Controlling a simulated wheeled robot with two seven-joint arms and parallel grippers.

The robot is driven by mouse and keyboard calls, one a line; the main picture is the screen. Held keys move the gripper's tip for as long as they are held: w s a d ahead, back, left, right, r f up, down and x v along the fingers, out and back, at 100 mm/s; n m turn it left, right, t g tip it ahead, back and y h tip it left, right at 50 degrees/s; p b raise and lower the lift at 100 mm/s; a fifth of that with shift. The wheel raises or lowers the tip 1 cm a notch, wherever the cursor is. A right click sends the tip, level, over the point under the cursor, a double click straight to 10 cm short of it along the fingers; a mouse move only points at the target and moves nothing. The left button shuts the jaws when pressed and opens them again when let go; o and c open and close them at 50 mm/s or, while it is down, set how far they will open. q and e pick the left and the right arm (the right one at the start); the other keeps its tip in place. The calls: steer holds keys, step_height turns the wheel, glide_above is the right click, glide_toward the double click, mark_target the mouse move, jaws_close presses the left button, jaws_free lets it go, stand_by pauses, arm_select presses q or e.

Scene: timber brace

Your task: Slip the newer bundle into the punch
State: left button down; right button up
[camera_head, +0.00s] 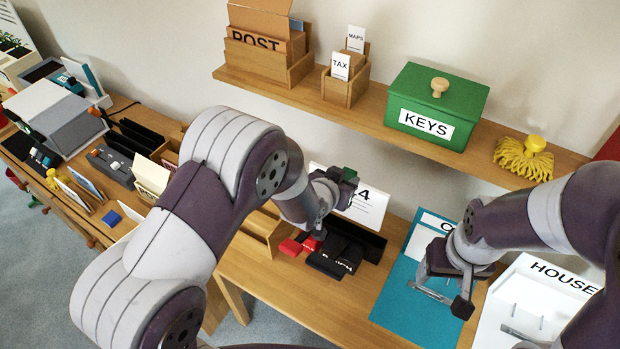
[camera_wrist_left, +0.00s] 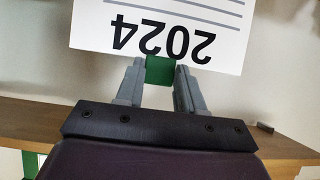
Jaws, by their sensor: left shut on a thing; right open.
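My left gripper (camera_head: 337,180) is shut on a green clip (camera_wrist_left: 160,70) at the edge of a white paper bundle (camera_wrist_left: 100,20) marked 2024. The bundle, partly hidden by my gripper, also shows in the head view (camera_head: 370,203), held upright above the desk. Below it stands a black punch (camera_head: 340,258) with white lettering too small to read and red parts beside it. The bundle appears above and behind the punch; I cannot tell the gap. My right gripper (camera_head: 446,299) is open over a teal folder (camera_head: 393,298) with white paper on it.
A white folder marked HOUSE (camera_head: 522,290) lies at right with metal prongs. A wooden tray (camera_head: 262,232) stands left of the punch. A shelf (camera_head: 370,112) above carries a POST box (camera_head: 258,45), a TAX holder (camera_head: 345,88) and a green KEYS box (camera_head: 437,95).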

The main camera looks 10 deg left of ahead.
arm_select(q)
steer(key=f+b, duration=0.1)
steer(key=f, duration=0.1)
steer(key=f+b, duration=0.1)
steer(key=b, duration=0.1)
steer(key=d+f+b, duration=0.1)
steer(key=f, duration=0.1)
steer(key=shift+w+f, duration=0.15)
steer(key=shift+f, duration=0.15)
steer(key=shift+b, duration=0.45)
stand_by(0.6)
steer(key=shift+f, duration=0.15)
